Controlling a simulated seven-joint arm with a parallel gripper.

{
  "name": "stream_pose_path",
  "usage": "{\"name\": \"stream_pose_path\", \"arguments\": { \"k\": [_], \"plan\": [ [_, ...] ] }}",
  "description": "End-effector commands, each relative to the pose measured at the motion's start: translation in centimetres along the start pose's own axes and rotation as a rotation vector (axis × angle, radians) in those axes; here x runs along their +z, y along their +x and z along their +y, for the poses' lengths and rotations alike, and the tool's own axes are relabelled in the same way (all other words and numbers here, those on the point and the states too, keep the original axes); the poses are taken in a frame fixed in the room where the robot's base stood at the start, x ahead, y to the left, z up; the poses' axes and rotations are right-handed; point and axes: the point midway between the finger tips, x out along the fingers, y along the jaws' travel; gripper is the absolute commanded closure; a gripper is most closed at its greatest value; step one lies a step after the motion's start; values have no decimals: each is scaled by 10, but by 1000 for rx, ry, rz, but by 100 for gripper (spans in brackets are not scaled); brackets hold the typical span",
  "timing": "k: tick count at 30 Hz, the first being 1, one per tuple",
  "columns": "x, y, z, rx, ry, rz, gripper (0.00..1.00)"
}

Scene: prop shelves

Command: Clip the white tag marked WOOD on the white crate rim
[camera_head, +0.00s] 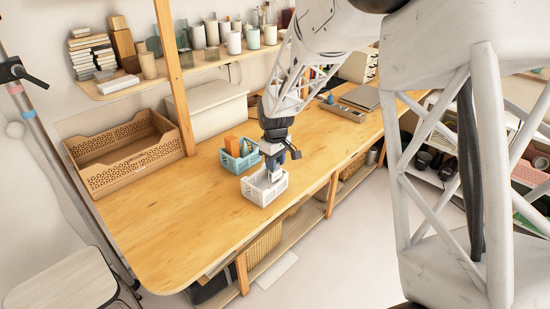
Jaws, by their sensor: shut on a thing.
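The white crate (257,193) is a small open basket with slotted walls. It stands on the wooden table near its front edge. My gripper (273,177) points down at the crate's inner right side, with its fingertips at about rim height. It is shut on a small pale thing, which I take to be the white tag. Its lettering is too small to read, and it blends with the crate. I cannot tell whether it touches the rim.
A blue crate (231,163) holding an orange block (232,145) stands just behind the white crate. A brown perforated box (130,177) and a pale lidded box (208,110) are at the back. The table's left front (170,245) is clear.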

Motion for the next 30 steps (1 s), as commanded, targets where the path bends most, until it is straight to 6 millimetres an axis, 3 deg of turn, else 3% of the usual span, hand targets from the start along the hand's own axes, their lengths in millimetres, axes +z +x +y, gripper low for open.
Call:
{"name": "stream_pose_path", "arguments": {
  "k": [12,30],
  "plan": [
    [0,24,0,-1,0,-1,96],
    [0,26,0,1,0,1,96]
  ]
}}
